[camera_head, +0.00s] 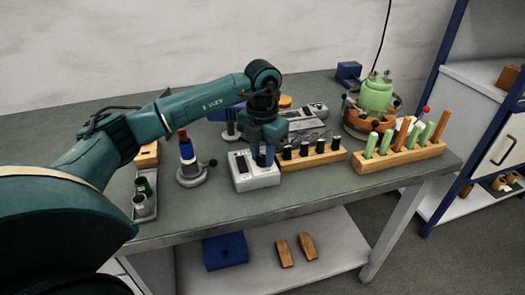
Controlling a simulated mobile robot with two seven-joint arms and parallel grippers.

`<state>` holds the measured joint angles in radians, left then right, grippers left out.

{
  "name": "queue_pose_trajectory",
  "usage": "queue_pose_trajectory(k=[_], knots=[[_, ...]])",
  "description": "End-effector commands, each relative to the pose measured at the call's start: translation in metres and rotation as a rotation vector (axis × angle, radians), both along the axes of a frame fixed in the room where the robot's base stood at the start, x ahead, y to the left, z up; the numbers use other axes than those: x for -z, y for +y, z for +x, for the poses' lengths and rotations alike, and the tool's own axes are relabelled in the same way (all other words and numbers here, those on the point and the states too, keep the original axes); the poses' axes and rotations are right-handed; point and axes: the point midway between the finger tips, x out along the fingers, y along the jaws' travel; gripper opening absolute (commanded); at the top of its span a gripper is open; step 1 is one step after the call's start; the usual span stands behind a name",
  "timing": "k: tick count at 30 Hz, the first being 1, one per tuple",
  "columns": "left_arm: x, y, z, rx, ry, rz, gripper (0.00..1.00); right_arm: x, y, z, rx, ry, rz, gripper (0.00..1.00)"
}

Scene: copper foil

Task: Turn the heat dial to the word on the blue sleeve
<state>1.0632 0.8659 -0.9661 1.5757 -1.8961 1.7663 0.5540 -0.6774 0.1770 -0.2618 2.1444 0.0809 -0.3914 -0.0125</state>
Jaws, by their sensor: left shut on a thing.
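My left gripper (264,157) reaches down from above onto the grey control box (258,182) near the front middle of the bench. It is shut on the heat dial at the top right of this box; the fingers hide the dial, and its setting cannot be read. A blue sleeve (187,152) is on an upright tool with a red top, standing in a round grey holder left of the box. Any word on the sleeve is too small to read. My right gripper is not in view.
A wooden block with dark pegs (312,155) stands close right of the box. Farther right is a longer wooden rack (400,168) with green and orange sticks. A green pot (376,95) stands behind it.

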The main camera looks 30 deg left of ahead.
Motion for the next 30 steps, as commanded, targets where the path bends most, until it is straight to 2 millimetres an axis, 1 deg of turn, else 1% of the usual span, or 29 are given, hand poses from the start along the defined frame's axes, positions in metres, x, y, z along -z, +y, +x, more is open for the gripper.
queue_pose_trajectory(k=[3, 9, 24, 25, 30], knots=[[-0.001, 0.0, 0.0004, -0.053, -0.002, 0.0, 0.05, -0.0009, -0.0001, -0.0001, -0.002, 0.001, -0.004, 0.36], [-0.0009, 0.0001, 0.0006, -0.104, -0.002, 0.0, 0.05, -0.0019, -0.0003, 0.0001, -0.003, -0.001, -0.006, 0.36], [-0.0008, 0.0002, 0.0007, -0.122, -0.003, 0.0, 0.05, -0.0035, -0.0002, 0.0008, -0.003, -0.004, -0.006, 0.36], [-0.0008, 0.0002, 0.0007, -0.122, -0.003, 0.0, 0.3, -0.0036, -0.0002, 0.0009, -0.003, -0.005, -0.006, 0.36], [-0.0006, 0.0002, 0.0005, -0.12, -0.002, 0.0, 0.43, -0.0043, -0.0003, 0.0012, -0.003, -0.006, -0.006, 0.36]])
